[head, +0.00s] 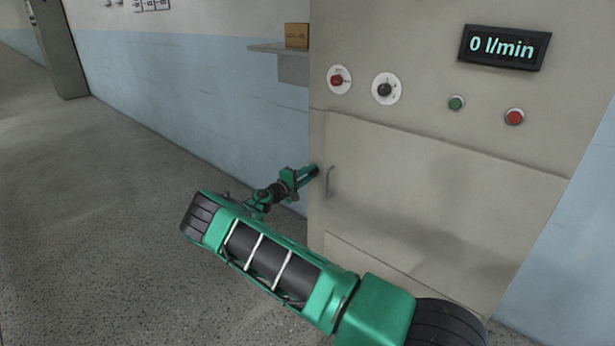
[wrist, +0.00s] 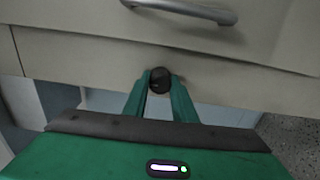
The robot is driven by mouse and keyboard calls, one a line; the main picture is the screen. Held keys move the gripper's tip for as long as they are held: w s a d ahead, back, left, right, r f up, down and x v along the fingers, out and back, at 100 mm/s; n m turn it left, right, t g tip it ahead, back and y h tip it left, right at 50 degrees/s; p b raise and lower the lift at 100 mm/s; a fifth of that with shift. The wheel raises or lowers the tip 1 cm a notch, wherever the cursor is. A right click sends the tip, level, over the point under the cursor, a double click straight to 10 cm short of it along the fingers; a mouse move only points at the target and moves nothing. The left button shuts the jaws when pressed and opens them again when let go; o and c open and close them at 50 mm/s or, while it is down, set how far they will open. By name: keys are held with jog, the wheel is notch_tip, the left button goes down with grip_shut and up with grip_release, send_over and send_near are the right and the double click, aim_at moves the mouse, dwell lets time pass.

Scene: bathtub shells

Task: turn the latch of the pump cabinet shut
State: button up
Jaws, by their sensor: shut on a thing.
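The pump cabinet (head: 420,215) is a beige box with a wide front door that looks flush with the frame. A grey bar handle (head: 330,182) sits near the door's left edge; it also shows at the top of the wrist view (wrist: 185,10). My gripper (head: 312,172) reaches the cabinet's left edge, just left of the handle. In the wrist view my gripper (wrist: 160,82) has its two green fingers shut on a dark round knob, seemingly the latch (wrist: 160,79). The latch's turn angle cannot be made out, and in the head view the gripper hides most of it.
Above the door are a red knob (head: 337,79), a black dial (head: 385,89), a green button (head: 456,103), a red button (head: 514,117) and a display (head: 503,48) reading 0 l/min. A shelf (head: 280,48) with a box (head: 297,36) juts out left. The floor (head: 100,220) at left is clear.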

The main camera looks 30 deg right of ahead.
jog(key=o, duration=1)
jog(key=shift+w+a+f, duration=0.15)
jog(key=shift+f, duration=0.05)
jog(key=shift+o, duration=0.2)
jog(key=shift+r, duration=0.1)
jog(key=v, duration=1)
jog(key=shift+a, duration=0.3)
